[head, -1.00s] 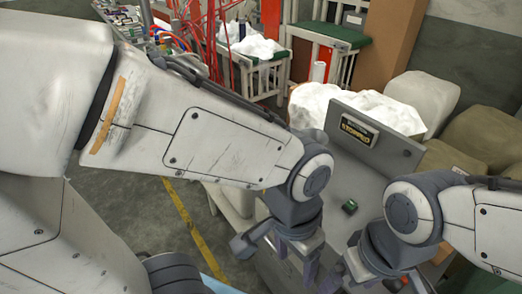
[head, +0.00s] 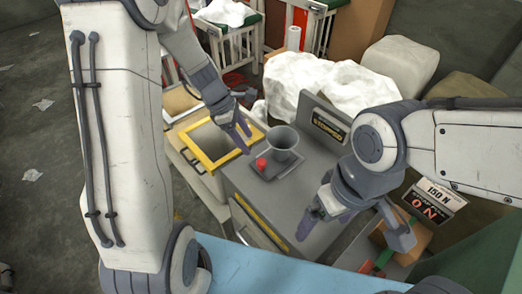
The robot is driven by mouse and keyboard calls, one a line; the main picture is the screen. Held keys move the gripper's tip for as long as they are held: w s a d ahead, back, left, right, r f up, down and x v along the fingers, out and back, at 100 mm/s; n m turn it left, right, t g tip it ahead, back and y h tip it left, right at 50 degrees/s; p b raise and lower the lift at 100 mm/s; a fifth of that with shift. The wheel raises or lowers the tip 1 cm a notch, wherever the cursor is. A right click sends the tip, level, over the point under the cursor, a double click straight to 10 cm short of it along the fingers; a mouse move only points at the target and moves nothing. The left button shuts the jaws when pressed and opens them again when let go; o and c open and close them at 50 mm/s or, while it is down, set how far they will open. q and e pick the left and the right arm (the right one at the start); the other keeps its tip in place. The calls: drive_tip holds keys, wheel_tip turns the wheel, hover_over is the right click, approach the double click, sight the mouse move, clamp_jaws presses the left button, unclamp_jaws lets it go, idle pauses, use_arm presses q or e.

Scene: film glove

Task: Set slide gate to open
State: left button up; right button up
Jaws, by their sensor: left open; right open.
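A grey machine (head: 290,185) stands in the middle of the head view. On its top are a grey cup-like hopper (head: 282,141) and a red knob (head: 262,163) on a dark square plate. A yellow-framed opening (head: 205,165) adjoins the machine on the left. I cannot tell for sure which part is the slide gate. My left gripper (head: 238,130) is open and empty above the frame's right side, pointing down. My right gripper (head: 355,222) is open and empty over the machine's right front, its fingers apart. Whether either gripper touches anything is unclear.
An upright panel with a label (head: 328,124) rises behind the machine. White bags (head: 325,88) are heaped behind it. A light blue surface (head: 270,270) crosses the front. Open floor lies at far left.

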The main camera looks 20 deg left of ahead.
sight(261, 161)
use_arm(q)
drive_tip(key=b+x, duration=0.1)
drive_tip(key=x, duration=0.8)
drive_tip(key=shift+s+d+f, duration=0.1)
drive_tip(key=shift+d+f, duration=0.2)
clamp_jaws()
idle(1.0)
